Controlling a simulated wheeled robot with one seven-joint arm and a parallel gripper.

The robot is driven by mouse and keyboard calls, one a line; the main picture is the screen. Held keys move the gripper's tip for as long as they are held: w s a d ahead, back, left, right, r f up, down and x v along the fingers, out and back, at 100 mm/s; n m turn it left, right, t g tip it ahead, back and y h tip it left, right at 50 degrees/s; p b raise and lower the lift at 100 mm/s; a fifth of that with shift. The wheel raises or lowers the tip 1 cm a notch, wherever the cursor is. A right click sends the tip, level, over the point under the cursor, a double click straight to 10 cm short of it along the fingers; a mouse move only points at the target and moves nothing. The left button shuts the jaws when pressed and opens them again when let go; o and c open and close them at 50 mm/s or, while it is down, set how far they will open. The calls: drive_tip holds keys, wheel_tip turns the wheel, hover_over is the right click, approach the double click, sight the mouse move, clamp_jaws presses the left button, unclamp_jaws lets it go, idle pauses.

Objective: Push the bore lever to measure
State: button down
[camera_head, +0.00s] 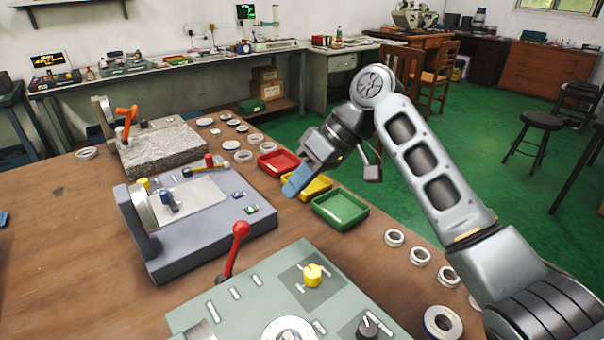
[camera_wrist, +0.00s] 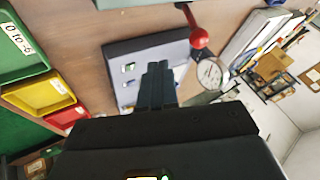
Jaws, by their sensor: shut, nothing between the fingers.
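A lever with a red ball knob (camera_head: 240,229) stands upright on the green-grey gauge fixture (camera_head: 200,320) at the front. The red knob (camera_wrist: 199,38) also shows in the wrist view, right of my fingers. I cannot tell by label which is the bore lever. My gripper (camera_head: 292,188) is shut and empty, in the air above the colored trays, apart from both levers. In the wrist view its fingers (camera_wrist: 158,82) are together, with the blue-grey fixture beyond them.
Red (camera_head: 278,163), yellow (camera_head: 318,184) and green (camera_head: 340,208) trays stand near the table's right edge. Several metal rings (camera_head: 394,238) lie along that edge. A granite block (camera_head: 165,147) with an orange-handled device (camera_head: 127,115) stands at the back. The table's left side is mostly clear.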

drive_tip(key=s+a+f+p, duration=0.1)
drive_tip(key=s+a+f, duration=0.2)
drive_tip(key=a, duration=0.3)
drive_tip(key=shift+a+f, duration=0.2)
drive_tip(key=shift+f, duration=0.25)
